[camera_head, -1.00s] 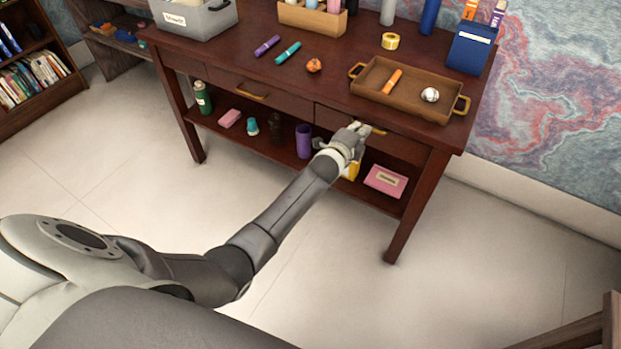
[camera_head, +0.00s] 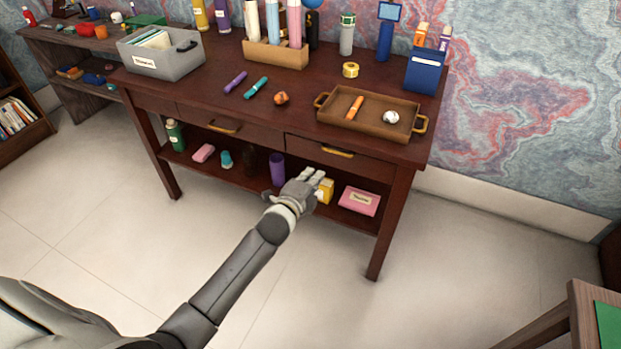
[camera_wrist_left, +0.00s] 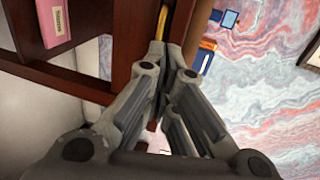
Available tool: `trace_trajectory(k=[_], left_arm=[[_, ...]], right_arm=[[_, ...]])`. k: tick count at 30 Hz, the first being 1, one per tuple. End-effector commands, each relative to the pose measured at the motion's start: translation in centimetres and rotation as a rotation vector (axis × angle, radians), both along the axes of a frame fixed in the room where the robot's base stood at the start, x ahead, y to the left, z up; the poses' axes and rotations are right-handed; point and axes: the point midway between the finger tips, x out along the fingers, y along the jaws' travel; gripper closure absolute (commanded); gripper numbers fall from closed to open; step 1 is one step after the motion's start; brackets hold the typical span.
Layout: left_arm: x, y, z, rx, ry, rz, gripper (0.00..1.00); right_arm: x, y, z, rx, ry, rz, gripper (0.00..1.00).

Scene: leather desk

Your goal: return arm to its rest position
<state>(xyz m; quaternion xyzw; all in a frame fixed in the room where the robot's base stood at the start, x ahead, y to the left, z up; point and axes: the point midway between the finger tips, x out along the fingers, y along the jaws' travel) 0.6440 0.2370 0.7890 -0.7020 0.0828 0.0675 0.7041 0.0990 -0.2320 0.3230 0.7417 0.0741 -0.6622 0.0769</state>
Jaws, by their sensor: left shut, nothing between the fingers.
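My left arm reaches up from the bottom of the head view. Its gripper (camera_head: 318,184) is in front of the desk's lower shelf, below the right drawer's brass handle (camera_head: 338,152). The gripper is shut and empty. In the left wrist view its fingers (camera_wrist_left: 165,65) meet, with the desk's dark wood behind them. In the head view it partly hides a yellow box (camera_head: 326,191) on the shelf. My right gripper is in neither view.
The desk (camera_head: 215,85) carries a grey bin (camera_head: 165,65), a brown tray (camera_head: 335,118) and a blue holder (camera_head: 425,74). The shelf holds a purple cup (camera_head: 277,170) and a pink box (camera_head: 359,201). Another table (camera_head: 570,310) is at lower right. The floor (camera_head: 95,235) at left is clear.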

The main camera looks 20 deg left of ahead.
Motion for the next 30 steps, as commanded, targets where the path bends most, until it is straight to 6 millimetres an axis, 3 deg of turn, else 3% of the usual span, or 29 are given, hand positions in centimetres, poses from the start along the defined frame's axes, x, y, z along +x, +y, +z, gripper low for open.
trace_trajectory(k=[10,14,17,21,23,26,30], left_arm=[[-1.3,0.1,0.1,-0.003,0.004,0.002,1.00],[-2.2,0.2,-3.0,-0.053,0.062,0.017,1.00],[-4.2,0.3,-8.3,-0.148,0.165,0.054,1.00],[-9.3,0.6,-17.6,-0.322,0.352,0.149,1.00],[-12.0,0.6,-21.4,-0.397,0.429,0.201,1.00],[-17.2,0.7,-27.1,-0.511,0.552,0.297,1.00],[-25.6,0.6,-34.0,-0.653,0.713,0.457,1.00]], right_arm=[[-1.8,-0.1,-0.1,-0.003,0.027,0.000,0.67],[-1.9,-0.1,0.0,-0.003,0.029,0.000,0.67],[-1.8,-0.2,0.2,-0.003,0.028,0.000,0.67],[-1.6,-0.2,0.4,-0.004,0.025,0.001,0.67],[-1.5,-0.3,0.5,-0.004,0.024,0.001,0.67],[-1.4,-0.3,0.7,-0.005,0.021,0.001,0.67],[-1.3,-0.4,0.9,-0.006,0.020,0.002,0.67]])
